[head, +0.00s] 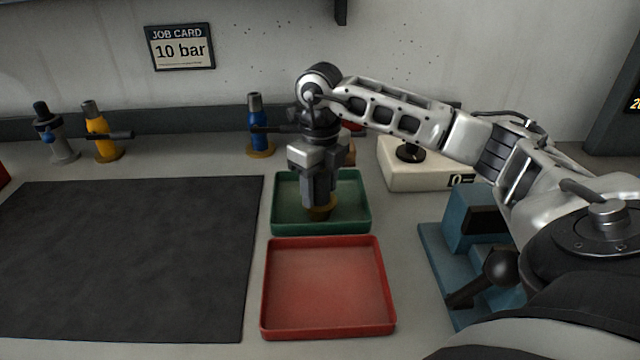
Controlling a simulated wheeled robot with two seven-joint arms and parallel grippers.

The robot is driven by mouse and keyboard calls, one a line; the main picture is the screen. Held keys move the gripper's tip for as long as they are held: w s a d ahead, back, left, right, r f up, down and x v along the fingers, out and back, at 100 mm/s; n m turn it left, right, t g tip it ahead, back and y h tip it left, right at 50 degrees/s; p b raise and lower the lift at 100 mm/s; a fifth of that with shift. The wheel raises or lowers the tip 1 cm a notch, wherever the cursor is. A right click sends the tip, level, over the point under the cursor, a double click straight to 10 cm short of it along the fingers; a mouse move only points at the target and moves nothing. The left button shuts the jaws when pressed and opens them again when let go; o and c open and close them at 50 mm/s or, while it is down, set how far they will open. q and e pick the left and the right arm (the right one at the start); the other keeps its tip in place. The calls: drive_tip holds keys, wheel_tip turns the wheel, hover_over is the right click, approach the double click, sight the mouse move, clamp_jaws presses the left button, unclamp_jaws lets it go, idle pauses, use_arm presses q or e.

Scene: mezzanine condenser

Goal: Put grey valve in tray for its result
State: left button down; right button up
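My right gripper (320,203) points straight down over the green tray (364,221). A grey valve (58,145) with a dark top and a small blue part stands upright at the far left, by the wall. The red tray (328,334) in front of the green one is empty. My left gripper is out of view.
An orange valve (98,130) and a blue valve (257,127) stand along the wall. A red part (354,126) shows behind my gripper. A cream device (400,178) and a blue fixture (468,222) are right. A dark mat (125,260) is bare. A card (180,47) reads 10 bar.

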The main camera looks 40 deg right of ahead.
drive_tip(key=shift+o, duration=0.4)
drive_tip(key=shift+r, duration=0.2)
wheel_tip(320, 180, up, 12)
drive_tip(key=shift+r+p, duration=0.1)
drive_tip(key=shift+p, duration=0.25)
